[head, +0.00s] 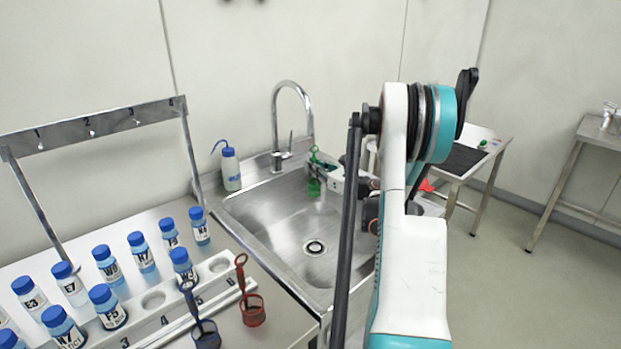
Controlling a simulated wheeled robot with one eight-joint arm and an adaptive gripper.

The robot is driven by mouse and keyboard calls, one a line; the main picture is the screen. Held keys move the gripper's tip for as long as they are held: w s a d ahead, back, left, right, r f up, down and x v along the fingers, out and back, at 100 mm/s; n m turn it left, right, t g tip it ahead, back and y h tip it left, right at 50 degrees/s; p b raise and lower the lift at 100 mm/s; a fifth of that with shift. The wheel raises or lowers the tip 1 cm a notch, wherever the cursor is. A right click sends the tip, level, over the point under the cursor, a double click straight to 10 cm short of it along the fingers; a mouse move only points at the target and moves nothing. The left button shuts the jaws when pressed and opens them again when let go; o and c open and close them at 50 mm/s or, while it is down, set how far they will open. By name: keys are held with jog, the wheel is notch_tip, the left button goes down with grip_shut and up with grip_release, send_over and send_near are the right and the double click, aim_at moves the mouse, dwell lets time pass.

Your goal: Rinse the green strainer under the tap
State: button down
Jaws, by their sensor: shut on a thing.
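The green strainer (314,185) hangs over the far right part of the steel sink (262,218). My gripper (318,165) is shut on the strainer's upper part, and my arm reaches in from the right. The curved tap (275,110) stands at the sink's back edge, with its spout bent over to the right above the strainer's area. I cannot tell whether the strainer is right under the spout, and no water stream shows.
A wash bottle (230,172) stands left of the tap. Several blue-capped bottles (108,308) fill the left bench. A red strainer (252,308) and a dark blue strainer (205,333) rest by the rack at the sink's near left. A side table (462,160) stands at right.

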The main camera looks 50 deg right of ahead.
jog(key=s+a, duration=0.4)
jog(key=s, duration=0.3)
jog(key=shift+b, duration=0.3)
dwell(0.3)
dwell(1.2)
jog(key=s+a+r+p, duration=0.1)
jog(key=s+a+r, duration=0.1)
jog(key=s+r, duration=0.2)
jog(key=shift+s+a+p, duration=0.15)
jog(key=shift+a+p, duration=0.1)
jog(key=shift+p, duration=0.1)
dwell(0.4)
